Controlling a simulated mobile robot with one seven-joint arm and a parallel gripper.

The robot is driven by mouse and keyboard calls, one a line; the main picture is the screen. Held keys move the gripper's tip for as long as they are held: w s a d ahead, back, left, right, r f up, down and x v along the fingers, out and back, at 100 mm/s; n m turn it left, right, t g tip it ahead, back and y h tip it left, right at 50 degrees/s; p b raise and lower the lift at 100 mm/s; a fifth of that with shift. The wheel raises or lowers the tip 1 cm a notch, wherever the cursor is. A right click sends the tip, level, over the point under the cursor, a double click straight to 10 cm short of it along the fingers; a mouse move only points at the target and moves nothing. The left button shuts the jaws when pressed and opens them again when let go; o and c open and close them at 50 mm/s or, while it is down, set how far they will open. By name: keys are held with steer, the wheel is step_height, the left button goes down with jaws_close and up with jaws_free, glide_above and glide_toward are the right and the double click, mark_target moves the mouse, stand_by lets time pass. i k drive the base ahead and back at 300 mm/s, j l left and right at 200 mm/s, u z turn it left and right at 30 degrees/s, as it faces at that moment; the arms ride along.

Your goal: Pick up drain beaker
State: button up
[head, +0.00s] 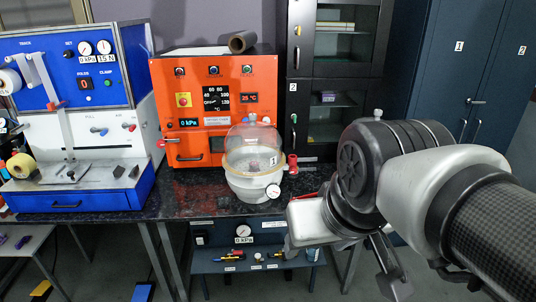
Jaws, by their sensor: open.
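I cannot make out a drain beaker for certain in the head view. A clear-domed round vessel (245,185) with a pale base, a gauge and a red valve stands on the dark bench, and something small shows blurred inside it. My gripper (389,274) hangs at the lower right, below my arm's wrist and in front of the bench. Its dark fingers are partly hidden by my own arm, and nothing shows between them. It is apart from the vessel.
An orange oven (215,75) stands behind the vessel, with a brown roll on top. A blue and white peel tester (70,165) is at left. Dark cabinets (335,60) stand at right.

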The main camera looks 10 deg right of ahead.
mark_target(312, 253)
steer(key=z, duration=0.45)
steer(key=u, duration=1.3)
steer(key=i+z, duration=0.1)
steer(key=z, duration=0.65)
steer(key=i+z, duration=0.15)
steer(key=z, duration=0.25)
steer(key=j+z, duration=0.1)
steer(key=z, duration=0.25)
steer(key=i, duration=0.7)
steer(key=k+j+z, duration=0.1)
steer(key=j+z, duration=0.15)
steer(key=j, duration=0.15)
steer(key=k+j+z, duration=0.2)
steer(key=j, duration=0.2)
steer(key=k+j+z, duration=0.25)
steer(key=j, duration=0.15)
steer(key=i, duration=0.1)
